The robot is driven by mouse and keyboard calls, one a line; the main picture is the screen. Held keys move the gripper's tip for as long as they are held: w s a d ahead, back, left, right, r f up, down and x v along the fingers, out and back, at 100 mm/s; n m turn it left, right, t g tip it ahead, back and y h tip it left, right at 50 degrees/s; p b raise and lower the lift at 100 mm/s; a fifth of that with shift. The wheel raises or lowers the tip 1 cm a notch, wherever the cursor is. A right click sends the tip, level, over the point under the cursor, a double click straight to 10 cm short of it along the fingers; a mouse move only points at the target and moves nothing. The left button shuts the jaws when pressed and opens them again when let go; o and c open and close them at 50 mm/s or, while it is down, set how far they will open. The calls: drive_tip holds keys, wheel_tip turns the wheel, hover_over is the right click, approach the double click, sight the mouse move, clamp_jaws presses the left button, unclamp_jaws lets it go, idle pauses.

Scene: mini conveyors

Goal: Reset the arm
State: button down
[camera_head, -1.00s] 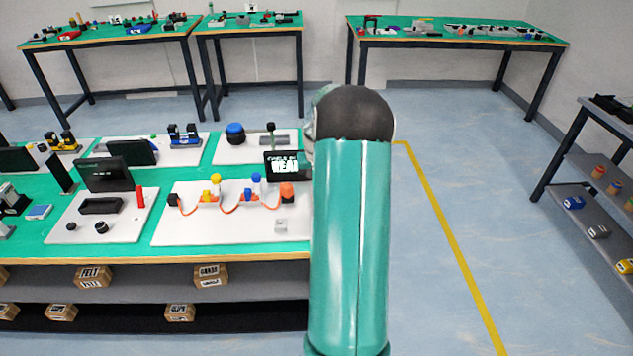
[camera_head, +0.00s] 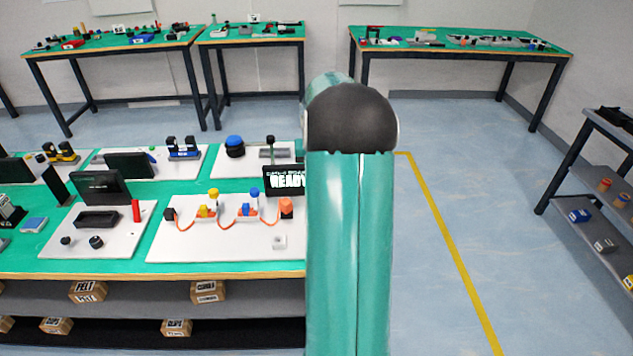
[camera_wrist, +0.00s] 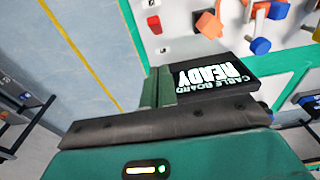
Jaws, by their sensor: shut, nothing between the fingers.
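My arm rises through the middle of the head view, and its upper part hides my gripper there. In the wrist view my gripper (camera_wrist: 158,76) shows as green fingers closed together, with nothing held. The fingers are beside the black "CABLE BOARD READY" sign (camera_wrist: 215,76) in the picture; whether they touch it I cannot tell. In the head view the same sign (camera_head: 285,180) stands at the right end of the green-topped table, partly cut off by my arm. The white cable board (camera_head: 210,243) lies in front of it, with an orange cable running past yellow and blue pegs.
The green-topped table (camera_head: 100,268) fills the left, with several boards and small labelled boxes on the shelf below. Open floor (camera_head: 420,290) with a yellow line lies to the right. A grey shelf (camera_head: 580,225) stands at the far right. More tables line the back wall.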

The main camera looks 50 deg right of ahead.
drive_tip(key=shift+s+a+r, duration=0.15)
drive_tip(key=shift+a+r, duration=0.1)
drive_tip(key=shift+r, duration=0.6)
drive_tip(key=shift+s+a+r, duration=0.15)
drive_tip(key=shift+a+r, duration=0.05)
drive_tip(key=shift+r, duration=0.65)
drive_tip(key=a+r+n+t, duration=0.1)
drive_tip(key=a+r+n, duration=0.35)
drive_tip(key=a, duration=0.85)
drive_tip(key=a+r+n+t, duration=0.1)
drive_tip(key=a+r, duration=0.6)
drive_tip(key=a, duration=0.6)
drive_tip(key=s+a+n+t, duration=0.1)
drive_tip(key=s+a+n, duration=0.1)
drive_tip(key=s+a, duration=0.4)
drive_tip(key=s+a+f+n+t, duration=0.1)
drive_tip(key=s+a+n, duration=0.1)
drive_tip(key=s+a, duration=0.5)
drive_tip(key=a, duration=0.5)
drive_tip(key=shift+f+t+y, duration=0.15)
drive_tip(key=shift+t+y, duration=0.25)
drive_tip(key=shift+d, duration=0.15)
